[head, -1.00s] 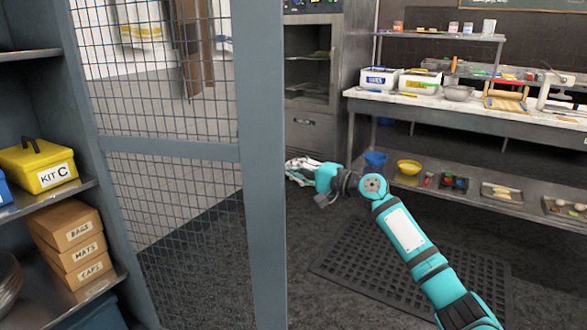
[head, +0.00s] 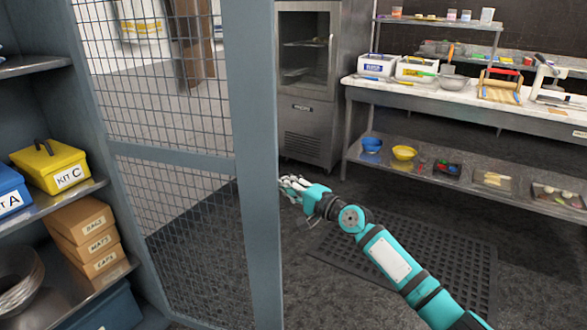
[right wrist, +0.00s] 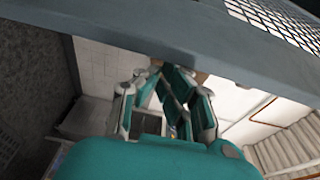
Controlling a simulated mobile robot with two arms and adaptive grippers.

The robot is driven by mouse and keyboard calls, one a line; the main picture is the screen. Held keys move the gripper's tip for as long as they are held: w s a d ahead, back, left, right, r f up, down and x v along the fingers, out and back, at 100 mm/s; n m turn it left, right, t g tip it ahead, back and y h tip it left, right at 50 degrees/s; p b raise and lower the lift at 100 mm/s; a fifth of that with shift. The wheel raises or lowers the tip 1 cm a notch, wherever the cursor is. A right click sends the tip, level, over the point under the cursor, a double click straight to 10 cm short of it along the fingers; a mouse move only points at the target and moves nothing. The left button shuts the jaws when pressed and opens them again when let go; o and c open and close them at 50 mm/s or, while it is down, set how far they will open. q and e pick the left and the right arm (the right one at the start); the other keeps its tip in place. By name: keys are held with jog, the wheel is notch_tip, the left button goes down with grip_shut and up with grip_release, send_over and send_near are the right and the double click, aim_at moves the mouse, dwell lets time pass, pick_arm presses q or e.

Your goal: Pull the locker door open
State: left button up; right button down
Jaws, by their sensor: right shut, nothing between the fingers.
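The locker door (head: 252,165) is a wire-mesh panel in a blue-grey frame. It stands open, swung out from the locker (head: 110,200), whose shelves show at the left. My right gripper (head: 287,185) is just right of the door's free upright, its fingertips close to that edge. Whether they touch it I cannot tell. In the right wrist view the fingers (right wrist: 166,85) are shut and empty, and the door frame (right wrist: 130,32) crosses the top, close to the fingertips. My left gripper is not in view.
The locker shelves hold a yellow KIT C box (head: 50,166), a blue box (head: 10,190) and brown cartons (head: 85,237). A steel cabinet (head: 310,130) stands behind the door. A worktable (head: 430,97) is at the right. A black mat (head: 400,250) lies on open floor.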

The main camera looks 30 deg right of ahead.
aim_at(277, 198)
jog(key=s+a+p, duration=0.2)
jog(key=s+a+r+p, duration=0.1)
jog(key=a+p, duration=0.1)
jog(key=shift+s+a, duration=0.25)
jog(key=shift+s, duration=0.15)
jog(key=shift+s+a+f+p, duration=0.2)
jog(key=shift+a+p, duration=0.05)
jog(key=shift+p, duration=0.1)
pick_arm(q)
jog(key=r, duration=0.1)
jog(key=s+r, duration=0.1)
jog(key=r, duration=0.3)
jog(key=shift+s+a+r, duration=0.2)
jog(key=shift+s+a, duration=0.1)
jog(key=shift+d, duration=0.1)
